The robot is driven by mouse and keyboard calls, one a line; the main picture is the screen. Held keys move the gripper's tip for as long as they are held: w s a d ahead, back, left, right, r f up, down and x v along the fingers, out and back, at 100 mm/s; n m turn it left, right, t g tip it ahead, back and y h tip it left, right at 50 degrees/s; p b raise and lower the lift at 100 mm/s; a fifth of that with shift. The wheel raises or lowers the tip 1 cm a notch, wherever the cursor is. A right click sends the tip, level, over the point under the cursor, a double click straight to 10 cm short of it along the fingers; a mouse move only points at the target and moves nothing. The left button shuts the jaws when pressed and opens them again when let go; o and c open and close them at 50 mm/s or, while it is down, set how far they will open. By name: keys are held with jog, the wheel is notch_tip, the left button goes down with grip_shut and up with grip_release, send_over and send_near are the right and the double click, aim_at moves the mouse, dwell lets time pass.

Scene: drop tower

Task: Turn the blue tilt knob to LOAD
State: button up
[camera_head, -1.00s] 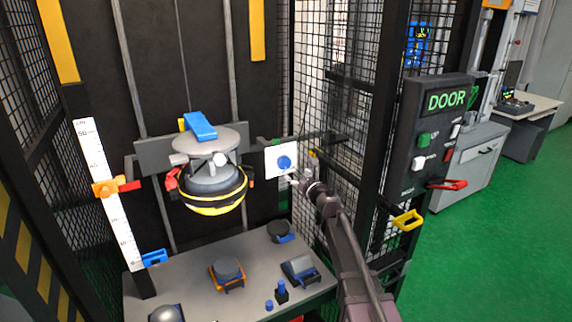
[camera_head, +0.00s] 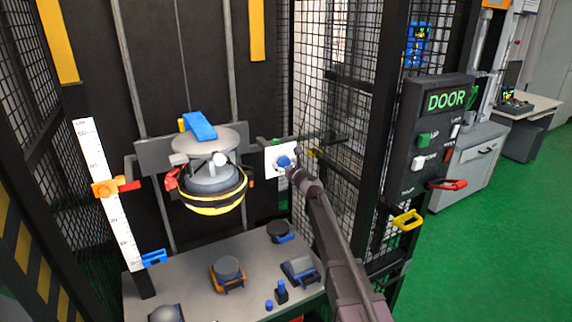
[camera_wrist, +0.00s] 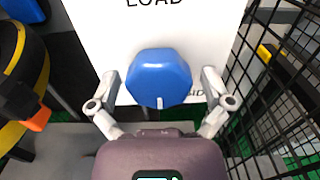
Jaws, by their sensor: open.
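The blue tilt knob (camera_head: 284,161) sits on a white panel (camera_head: 270,162) right of the drop carriage. In the wrist view the blue knob (camera_wrist: 158,78) is faceted, with a white mark at its lower edge. The word LOAD shows on the panel (camera_wrist: 205,30) above the knob; other lettering at the lower right is partly hidden. My gripper (camera_wrist: 160,95) is open, with one finger on each side of the knob's lower part. I cannot tell whether the fingers touch it. In the head view my gripper (camera_head: 290,168) is at the panel, its fingers hard to make out.
The carriage (camera_head: 213,180) with a yellow-black band hangs left of the panel. Wire mesh (camera_wrist: 270,80) stands close on the right. A grey table (camera_head: 190,265) with several parts lies below. The DOOR control box (camera_head: 440,125) is farther right.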

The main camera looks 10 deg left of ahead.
jog(key=c, duration=1)
jog(key=shift+d, duration=0.15)
